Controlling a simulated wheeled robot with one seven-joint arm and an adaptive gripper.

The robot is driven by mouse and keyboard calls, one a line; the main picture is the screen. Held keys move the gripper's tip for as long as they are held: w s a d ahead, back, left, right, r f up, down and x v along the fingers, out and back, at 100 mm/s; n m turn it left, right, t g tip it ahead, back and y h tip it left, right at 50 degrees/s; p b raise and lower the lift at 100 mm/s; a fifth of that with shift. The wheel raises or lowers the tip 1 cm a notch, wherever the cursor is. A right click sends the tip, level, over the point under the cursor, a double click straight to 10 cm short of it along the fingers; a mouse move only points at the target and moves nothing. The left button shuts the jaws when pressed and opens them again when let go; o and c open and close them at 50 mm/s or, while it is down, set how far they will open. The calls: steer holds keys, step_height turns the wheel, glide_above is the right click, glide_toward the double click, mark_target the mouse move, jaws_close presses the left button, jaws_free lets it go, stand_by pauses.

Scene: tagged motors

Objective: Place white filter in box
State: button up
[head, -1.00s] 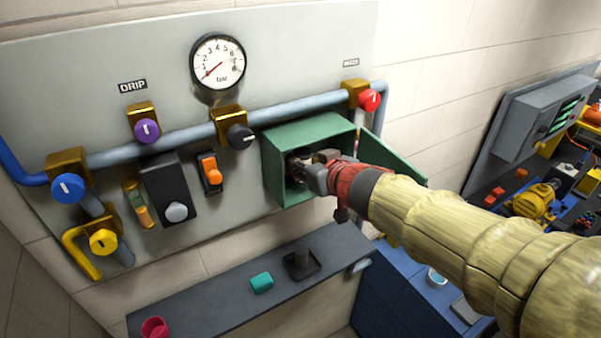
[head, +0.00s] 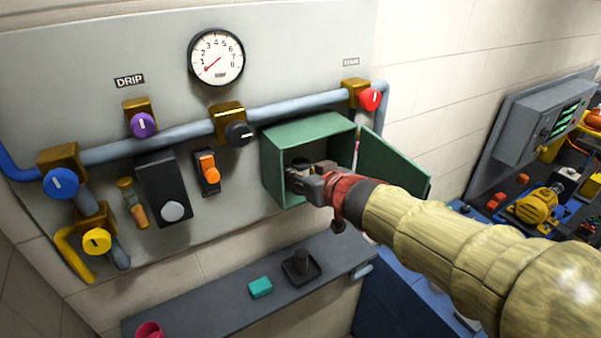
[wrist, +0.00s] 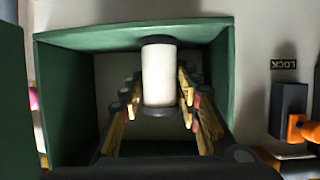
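The white filter (wrist: 159,75) is a white cylinder with dark end caps. In the wrist view it is inside the green box (wrist: 133,33), between the two fingers of my gripper (wrist: 159,95). The fingers are spread, with a visible gap on the filter's left side and a narrower one on its right. The wrist view is upside down, and the filter's end is close to the box floor; contact is unclear. In the head view my gripper (head: 306,184) reaches into the green box (head: 305,129), and the filter is mostly hidden.
The box door (head: 392,165) hangs open on the right, beside my arm. Below, a shelf (head: 215,300) holds a teal block (head: 260,288) and a dark tray (head: 314,269) with a post.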

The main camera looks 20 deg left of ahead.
steer(key=o, duration=0.3)
steer(key=shift+o, duration=0.2)
steer(key=shift+r, duration=0.2)
steer(key=shift+s+d+r+p, duration=0.2)
steer(key=shift+p, duration=0.1)
steer(key=p+v, duration=0.3)
steer(key=v, duration=0.8)
steer(key=shift+s+p, duration=0.2)
steer(key=shift+p, duration=0.15)
steer(key=shift+d+f, duration=0.2)
